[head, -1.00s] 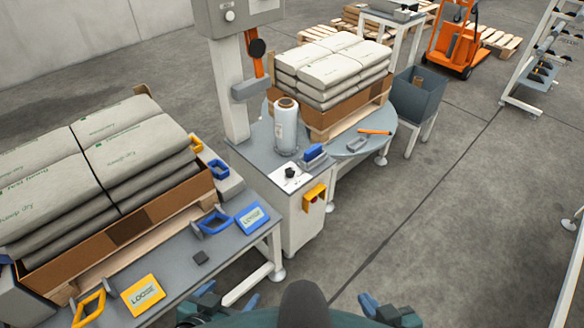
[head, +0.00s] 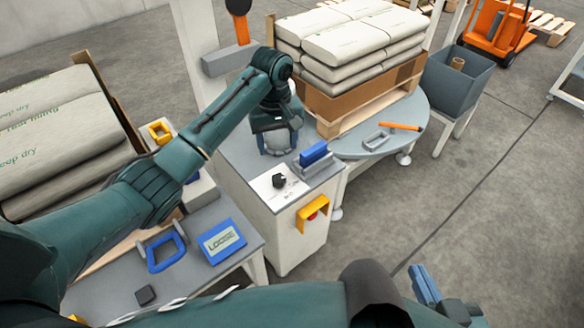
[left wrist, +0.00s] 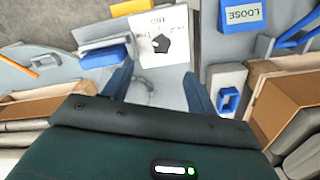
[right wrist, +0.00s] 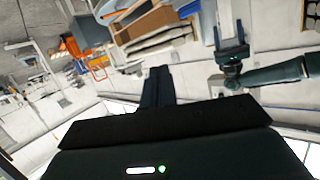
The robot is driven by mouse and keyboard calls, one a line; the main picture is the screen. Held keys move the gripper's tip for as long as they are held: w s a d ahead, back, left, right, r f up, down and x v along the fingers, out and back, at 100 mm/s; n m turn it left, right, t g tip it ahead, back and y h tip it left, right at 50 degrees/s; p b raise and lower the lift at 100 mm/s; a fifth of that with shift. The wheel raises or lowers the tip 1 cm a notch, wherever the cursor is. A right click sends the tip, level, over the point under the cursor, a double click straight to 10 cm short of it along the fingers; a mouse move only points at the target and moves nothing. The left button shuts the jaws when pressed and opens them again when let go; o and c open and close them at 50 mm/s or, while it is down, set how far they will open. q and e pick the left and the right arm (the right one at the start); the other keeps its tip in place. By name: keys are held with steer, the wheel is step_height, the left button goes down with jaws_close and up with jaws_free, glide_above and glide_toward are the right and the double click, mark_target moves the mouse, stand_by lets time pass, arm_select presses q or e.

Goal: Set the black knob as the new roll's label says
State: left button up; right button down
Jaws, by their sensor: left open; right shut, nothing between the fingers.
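The black knob (head: 279,181) sits on a white printed plate (head: 268,187) on top of the grey cabinet. The knob also shows in the left wrist view (left wrist: 161,44), beyond my fingertips; the plate's print is too small to read surely. A clear film roll (head: 276,143) stands on the cabinet behind the knob, mostly hidden by my left gripper (head: 276,122). I cannot read any label on it. My left gripper is open, pointing down at the roll, apart from the knob. My right gripper (head: 424,285) is shut and empty at the lower right, away from the cabinet.
A blue-handled block (head: 315,153) sits right of the knob, and a yellow bracket with a red button (head: 312,214) is on the cabinet front. A blue LOOSE card (head: 222,241) and blue-handled tool (head: 164,252) lie on the bench. Stacked bags (head: 350,40) stand behind.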

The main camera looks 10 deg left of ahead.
mark_target(279, 178)
arm_select(q)
step_height(279, 178, down, 11)
steer(key=b, duration=0.3)
steer(key=shift+w+a, duration=0.15)
steer(key=shift+f+b, duration=0.3)
steer(key=shift+f, duration=0.4)
arm_select(e)
steer(key=shift+n+g, duration=0.3)
steer(key=shift+n, duration=0.5)
steer(key=shift+w+a+f, duration=0.2)
steer(key=shift+a+f, duration=0.05)
steer(key=shift+f, duration=0.4)
steer(key=shift+w+a+f, duration=0.15)
steer(key=shift+a+f, duration=0.1)
steer(key=shift+f, duration=0.45)
steer(key=shift+w+a+f, duration=0.2)
steer(key=shift+a+f, duration=0.05)
steer(key=shift+f, duration=0.4)
arm_select(q)
steer(key=c, duration=1)
steer(key=shift+r, duration=0.1)
arm_select(e)
steer(key=shift+r, duration=0.1)
